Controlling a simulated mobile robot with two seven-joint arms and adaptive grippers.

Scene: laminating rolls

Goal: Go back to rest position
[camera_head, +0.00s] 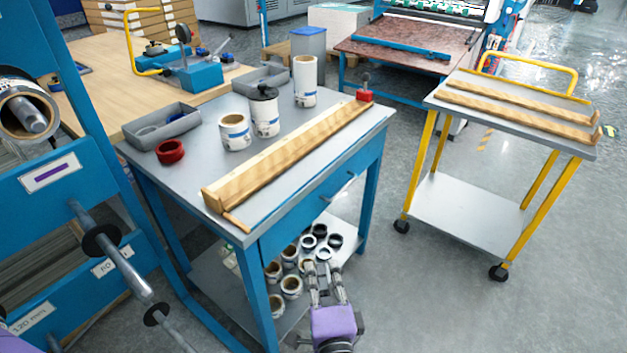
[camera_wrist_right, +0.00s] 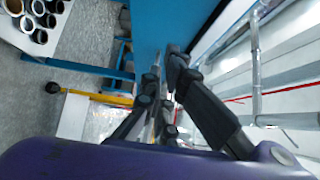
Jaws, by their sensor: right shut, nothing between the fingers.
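My right gripper (camera_head: 324,275) shows at the bottom of the head view, in front of the blue workbench (camera_head: 318,205). It is shut with nothing between its fingers. In the right wrist view the dark fingers of the right gripper (camera_wrist_right: 165,85) point up the picture, with a blue surface beyond them. The gripper looks apart from the bench and the rolls on its lower shelf. My left gripper is not in either view.
Several rolls (camera_head: 291,286) stand on the bench's lower shelf. A long wooden piece (camera_head: 290,155), white rolls (camera_head: 234,132) and a red ring (camera_head: 170,151) are on its top. A yellow-framed cart (camera_head: 470,215) stands right; a blue rack (camera_head: 60,185) left. Floor between bench and cart is clear.

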